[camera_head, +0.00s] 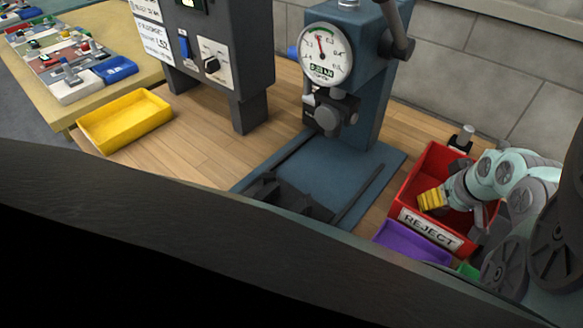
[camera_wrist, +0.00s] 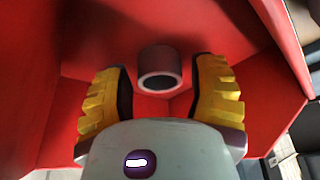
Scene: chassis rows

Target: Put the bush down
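The bush (camera_wrist: 160,70) is a short dark grey ring with a paler rim and a hollow bore. In the wrist view it is between and just beyond my yellow fingers, with a clear gap on each side. Red bin walls surround it; I cannot tell whether it rests on the bin's floor. My gripper (camera_head: 432,199) is open, its yellow fingers inside the red REJECT bin (camera_head: 430,226) in the head view. The fingers also show spread in the wrist view (camera_wrist: 162,78). The bush is hidden in the head view.
A purple tray (camera_head: 411,244) stands in front of the red bin, with a bit of green beside it. A blue press with a dial gauge (camera_head: 326,54) stands to the left. A yellow tray (camera_head: 125,121) and a grey control box (camera_head: 215,55) are farther left.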

